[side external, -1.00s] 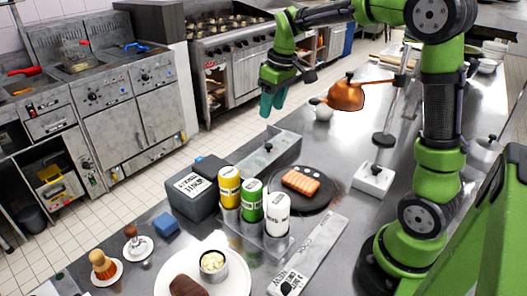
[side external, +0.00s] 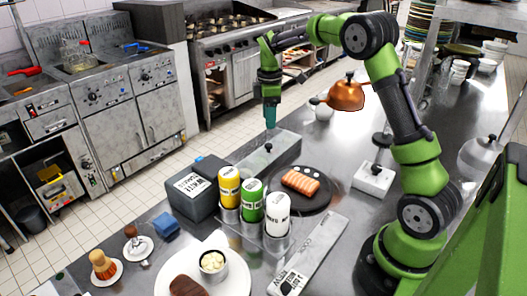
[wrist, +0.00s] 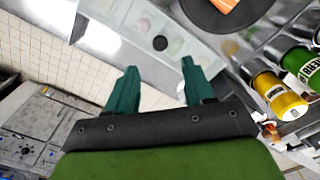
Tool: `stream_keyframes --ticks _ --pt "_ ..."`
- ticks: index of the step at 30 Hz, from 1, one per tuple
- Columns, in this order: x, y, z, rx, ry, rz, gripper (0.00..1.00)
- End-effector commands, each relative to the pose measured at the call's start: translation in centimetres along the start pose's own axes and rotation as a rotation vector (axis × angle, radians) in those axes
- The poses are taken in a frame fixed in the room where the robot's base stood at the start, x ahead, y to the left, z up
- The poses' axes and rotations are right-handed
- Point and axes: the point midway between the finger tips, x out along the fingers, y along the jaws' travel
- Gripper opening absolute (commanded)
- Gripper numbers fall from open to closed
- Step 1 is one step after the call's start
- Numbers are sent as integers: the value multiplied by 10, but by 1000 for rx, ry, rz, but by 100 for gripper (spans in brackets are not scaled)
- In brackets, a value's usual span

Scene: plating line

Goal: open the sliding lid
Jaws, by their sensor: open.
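A long, narrow metal box (side external: 283,145) stands on the counter behind the sauce bottles. Its pale lid has a small black knob (side external: 268,147). In the wrist view the lid (wrist: 135,22) looks translucent, with coloured round shapes showing beneath, and the dark knob (wrist: 160,43) lies just beyond and between my fingertips. My gripper (side external: 270,127) points down above the knob, apart from it. In the wrist view my gripper (wrist: 159,66) has its two teal fingers spread, with nothing between them. I cannot tell the exact height of the fingertips over the knob.
Yellow (side external: 229,187), green (side external: 250,201) and white (side external: 277,214) bottles stand in front of the box, beside a dark labelled box (side external: 197,195). A dark plate (side external: 312,200) of salmon lies to the right.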

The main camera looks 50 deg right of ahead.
Motion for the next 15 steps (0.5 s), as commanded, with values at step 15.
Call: stream_keyframes --ticks 15 --pt "85 0 0 1 0 0 52"
